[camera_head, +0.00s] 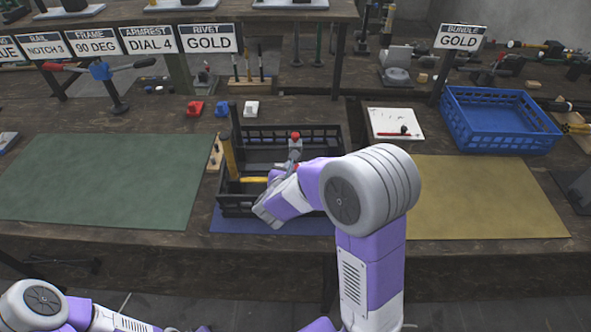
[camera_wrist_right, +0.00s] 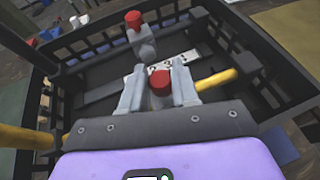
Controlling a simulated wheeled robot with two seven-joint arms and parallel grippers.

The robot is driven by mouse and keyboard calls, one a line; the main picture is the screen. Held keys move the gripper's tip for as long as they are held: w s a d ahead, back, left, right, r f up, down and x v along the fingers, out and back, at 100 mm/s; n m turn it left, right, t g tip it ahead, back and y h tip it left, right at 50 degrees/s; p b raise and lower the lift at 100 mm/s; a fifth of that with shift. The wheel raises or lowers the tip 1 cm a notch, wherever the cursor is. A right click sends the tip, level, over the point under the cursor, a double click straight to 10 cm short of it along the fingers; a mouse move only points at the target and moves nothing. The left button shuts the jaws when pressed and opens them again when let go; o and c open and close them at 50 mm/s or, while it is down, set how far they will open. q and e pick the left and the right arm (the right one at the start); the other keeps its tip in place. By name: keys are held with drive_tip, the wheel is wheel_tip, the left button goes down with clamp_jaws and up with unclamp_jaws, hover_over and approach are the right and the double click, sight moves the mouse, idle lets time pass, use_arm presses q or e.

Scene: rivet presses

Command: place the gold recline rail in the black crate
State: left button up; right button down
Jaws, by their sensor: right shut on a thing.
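The black crate (camera_head: 330,131) stands at the middle of the bench; its walls and floor also show in the right wrist view (camera_wrist_right: 95,82). My right gripper (camera_wrist_right: 160,88) is down in the crate, shut around a part with a red knob between the fingers. A gold bar, the recline rail (camera_wrist_right: 217,79), sticks out beside the fingers; its gold end shows in the head view (camera_head: 253,180). Its middle is hidden by my gripper. Whether it touches the crate floor I cannot tell. My left arm shows at lower left, but its gripper is out of view.
A grey part with a red knob (camera_wrist_right: 138,30) stands in the crate beyond my fingers. A green mat (camera_head: 100,180) lies left and a yellow mat (camera_head: 490,195) right.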

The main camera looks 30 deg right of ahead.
drive_tip(key=c, duration=0.8)
unclamp_jaws()
drive_tip(key=shift+c, duration=0.2)
drive_tip(key=shift+s+r, duration=0.1)
drive_tip(key=p+v, duration=0.2)
drive_tip(key=v, duration=1)
drive_tip(key=shift+p, duration=0.4)
